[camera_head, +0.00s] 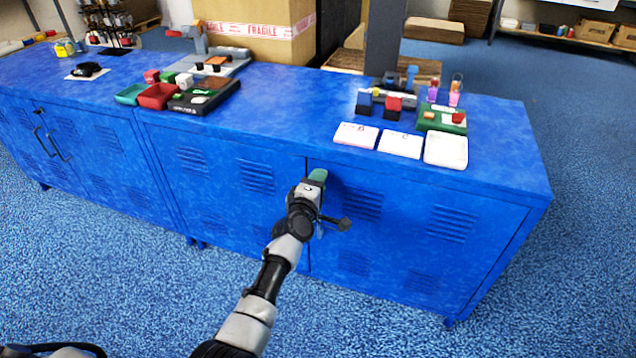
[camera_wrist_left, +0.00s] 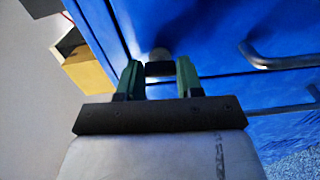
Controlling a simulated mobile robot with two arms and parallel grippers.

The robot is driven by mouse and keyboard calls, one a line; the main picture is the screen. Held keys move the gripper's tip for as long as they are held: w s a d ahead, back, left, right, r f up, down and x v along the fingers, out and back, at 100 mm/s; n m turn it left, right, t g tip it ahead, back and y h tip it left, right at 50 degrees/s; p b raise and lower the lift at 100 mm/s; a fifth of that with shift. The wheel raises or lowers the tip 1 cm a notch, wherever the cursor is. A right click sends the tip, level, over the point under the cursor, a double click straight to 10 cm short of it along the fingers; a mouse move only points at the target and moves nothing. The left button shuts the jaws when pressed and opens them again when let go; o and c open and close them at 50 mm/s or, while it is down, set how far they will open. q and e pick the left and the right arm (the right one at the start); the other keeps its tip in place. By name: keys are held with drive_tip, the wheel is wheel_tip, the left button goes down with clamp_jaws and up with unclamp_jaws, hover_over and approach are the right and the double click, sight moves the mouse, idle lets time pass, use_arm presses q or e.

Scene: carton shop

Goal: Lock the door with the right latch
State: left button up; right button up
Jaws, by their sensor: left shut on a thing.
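The blue cabinet's louvred right door (camera_head: 400,240) appears flush with its frame. My left gripper (camera_head: 317,178) is at the upper part of the front, by the seam between the doors. In the left wrist view, its green fingers (camera_wrist_left: 158,80) are shut on a small dark latch (camera_wrist_left: 158,69). A round grey mount (camera_wrist_left: 159,54) shows just behind the latch. The gripper hides the latch in the head view, and I cannot tell its exact turn. My right gripper is not in view.
Two metal handles, one at the upper right (camera_wrist_left: 280,58) and one lower (camera_wrist_left: 285,108), stand out beside the gripper in the left wrist view. White cards (camera_head: 400,144) and small blocks (camera_head: 364,102) lie on the cabinet top. The blue floor in front (camera_head: 380,325) is clear.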

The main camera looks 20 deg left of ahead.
use_arm(q)
drive_tip(key=shift+n, duration=0.5)
drive_tip(key=o, duration=0.9)
drive_tip(key=shift+o, duration=0.2)
drive_tip(key=s+p, duration=0.2)
drive_tip(key=s, duration=0.8)
drive_tip(key=shift+s+a+p, duration=0.2)
drive_tip(key=shift+s+p, duration=0.15)
drive_tip(key=shift+s, duration=0.05)
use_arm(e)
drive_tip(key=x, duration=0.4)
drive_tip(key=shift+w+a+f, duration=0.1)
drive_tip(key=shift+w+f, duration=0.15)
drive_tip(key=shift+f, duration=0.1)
